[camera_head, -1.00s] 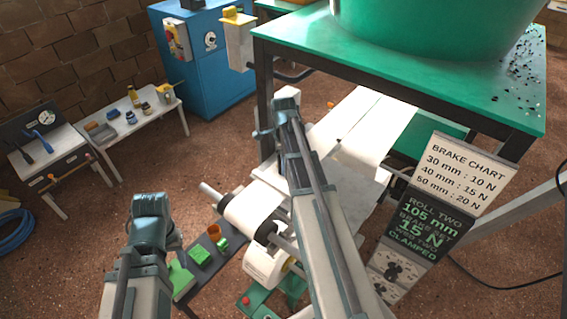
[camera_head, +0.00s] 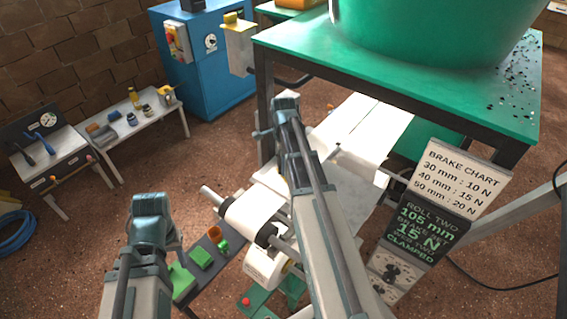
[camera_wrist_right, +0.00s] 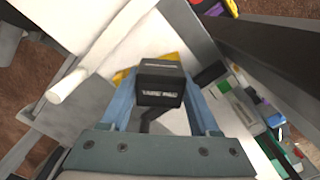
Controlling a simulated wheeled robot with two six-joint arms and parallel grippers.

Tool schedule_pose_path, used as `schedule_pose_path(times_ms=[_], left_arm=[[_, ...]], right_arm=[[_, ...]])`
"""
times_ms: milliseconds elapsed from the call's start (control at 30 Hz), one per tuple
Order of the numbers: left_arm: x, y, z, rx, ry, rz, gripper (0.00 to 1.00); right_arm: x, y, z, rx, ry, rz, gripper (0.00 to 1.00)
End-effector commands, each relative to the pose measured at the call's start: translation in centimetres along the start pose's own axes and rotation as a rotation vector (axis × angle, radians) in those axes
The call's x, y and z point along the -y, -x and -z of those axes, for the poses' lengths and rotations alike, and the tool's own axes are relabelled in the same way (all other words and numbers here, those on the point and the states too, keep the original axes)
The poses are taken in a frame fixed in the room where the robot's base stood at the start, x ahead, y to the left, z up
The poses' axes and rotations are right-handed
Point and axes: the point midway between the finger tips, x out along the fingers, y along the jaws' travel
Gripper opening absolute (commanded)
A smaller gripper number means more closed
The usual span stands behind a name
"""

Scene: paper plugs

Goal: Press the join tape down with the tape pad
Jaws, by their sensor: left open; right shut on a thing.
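In the right wrist view, the black tape pad (camera_wrist_right: 160,82), with white lettering, sits between the blue fingers of my right gripper (camera_wrist_right: 160,100), which is shut on it. A yellow strip (camera_wrist_right: 122,77), apparently the join tape, lies on a pale surface and shows on both sides of the pad. The pad hides its middle; I cannot tell whether they touch. In the head view my right arm (camera_head: 305,170) reaches over the paper machine and hides its own fingertips and the pad. My left gripper (camera_head: 165,232) is open near the small dark bench, its fingers mostly hidden.
White paper web (camera_head: 362,120) runs under the green table (camera_head: 440,70). A paper roll (camera_head: 255,215) is on a shaft left of my right arm. A brake chart board (camera_head: 435,210) stands at the right. The dark bench (camera_head: 215,250) holds green blocks and an orange cup.

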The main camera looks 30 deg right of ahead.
Motion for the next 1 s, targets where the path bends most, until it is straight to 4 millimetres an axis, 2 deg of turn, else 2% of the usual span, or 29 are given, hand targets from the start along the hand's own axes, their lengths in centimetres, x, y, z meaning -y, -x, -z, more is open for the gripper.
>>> schedule_pose_path(times_ms=[33,600,1000], left_arm=[[0.1,0.8,-0.1,0.0,0.0,0.0,0.48],[0.5,5.0,-0.3,0.0,0.001,0.0,0.48],[0.5,5.0,-0.3,0.0,0.001,0.0,0.48]], right_arm=[[0.0,0.8,0.0,0.0,0.0,0.0,0.18],[0.0,5.0,0.0,0.0,0.0,0.0,0.18],[0.0,5.0,0.0,0.0,0.0,0.0,0.18]])
